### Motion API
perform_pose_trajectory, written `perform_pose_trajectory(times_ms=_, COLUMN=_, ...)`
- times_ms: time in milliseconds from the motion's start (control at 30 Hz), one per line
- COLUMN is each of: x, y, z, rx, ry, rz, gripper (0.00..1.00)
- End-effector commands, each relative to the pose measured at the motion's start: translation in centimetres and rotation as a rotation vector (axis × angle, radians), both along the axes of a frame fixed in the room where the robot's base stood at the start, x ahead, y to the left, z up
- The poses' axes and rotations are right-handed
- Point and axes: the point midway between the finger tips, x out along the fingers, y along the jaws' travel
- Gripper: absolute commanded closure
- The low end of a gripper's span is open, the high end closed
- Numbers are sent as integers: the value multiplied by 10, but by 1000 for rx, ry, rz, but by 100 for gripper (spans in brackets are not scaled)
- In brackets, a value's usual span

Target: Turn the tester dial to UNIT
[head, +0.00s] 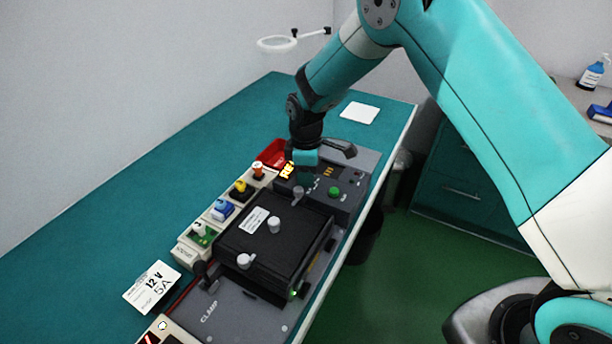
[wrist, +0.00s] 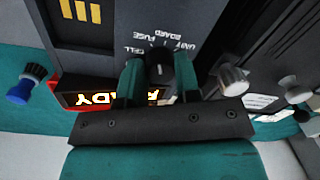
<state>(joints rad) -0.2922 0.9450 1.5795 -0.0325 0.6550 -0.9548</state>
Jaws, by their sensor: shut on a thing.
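The tester (head: 366,163) is a dark grey box on the teal bench, with a lit display (head: 287,170) and a green button (head: 334,192). My gripper (head: 306,178) reaches down onto its top panel. In the wrist view my gripper (wrist: 160,80) has its two teal fingers on either side of the black dial (wrist: 158,66), shut on it. The labels UNIT (wrist: 180,46), FUSE, BOARD and CELL show around the dial, upside down. Which label the dial points to I cannot tell. The fingers partly cover the display, which appears to read READY.
A black box unit (head: 270,250) with silver knobs stands in front of the tester. A row of coloured connectors (head: 222,210) lies along its left side. A red bin (head: 273,153) is behind. A white card (head: 152,287) lies at front left. The bench's far left is clear.

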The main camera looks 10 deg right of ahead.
Motion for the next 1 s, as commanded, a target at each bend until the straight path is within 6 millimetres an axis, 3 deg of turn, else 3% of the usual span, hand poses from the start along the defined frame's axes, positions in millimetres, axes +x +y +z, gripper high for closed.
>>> perform_pose_trajectory(times_ms=1000, x=-1, y=0, z=1, rx=1, ry=-2, rz=-915, gripper=93)
